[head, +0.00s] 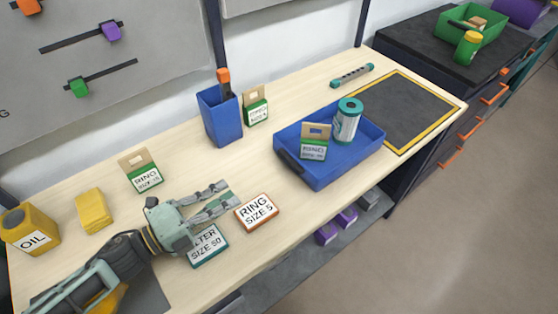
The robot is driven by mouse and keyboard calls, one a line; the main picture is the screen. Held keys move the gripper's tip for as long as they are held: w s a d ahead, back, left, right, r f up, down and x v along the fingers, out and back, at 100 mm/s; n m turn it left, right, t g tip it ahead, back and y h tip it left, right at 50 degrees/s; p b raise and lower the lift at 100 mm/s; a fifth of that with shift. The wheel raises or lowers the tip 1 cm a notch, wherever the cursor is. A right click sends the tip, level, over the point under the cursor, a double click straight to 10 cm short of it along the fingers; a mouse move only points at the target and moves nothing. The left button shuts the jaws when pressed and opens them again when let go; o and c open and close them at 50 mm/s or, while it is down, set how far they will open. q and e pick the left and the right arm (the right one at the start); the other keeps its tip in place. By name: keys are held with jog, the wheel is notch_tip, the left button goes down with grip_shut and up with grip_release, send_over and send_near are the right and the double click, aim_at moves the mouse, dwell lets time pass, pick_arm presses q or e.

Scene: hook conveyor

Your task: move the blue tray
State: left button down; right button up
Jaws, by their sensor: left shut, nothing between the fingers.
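The blue tray (345,171) lies on the light wooden bench, right of the middle. A small green-and-white box with a cardboard hanger (313,150) and a white can with a teal lid (347,122) stand in it. A dark handle shows on its left end. My left gripper (227,195) is shut and empty, low over the bench to the left of the tray and apart from it. It is close to a flat box marked RING SIZE 5 (257,212). My right gripper is not in view.
A dark mat with a yellow border (405,112) lies bare right of the tray. A teal-ended tool (352,74) lies behind the tray. A blue bin (220,118) stands at the back. A flat box marked SIZE 50 (208,247) lies beneath my gripper.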

pick_arm(q)
jog(key=p+x, duration=0.3)
jog(key=x, duration=1.2)
jog(key=shift+p, duration=0.4)
jog(key=shift+w+d, duration=0.3)
jog(key=shift+d, duration=0.1)
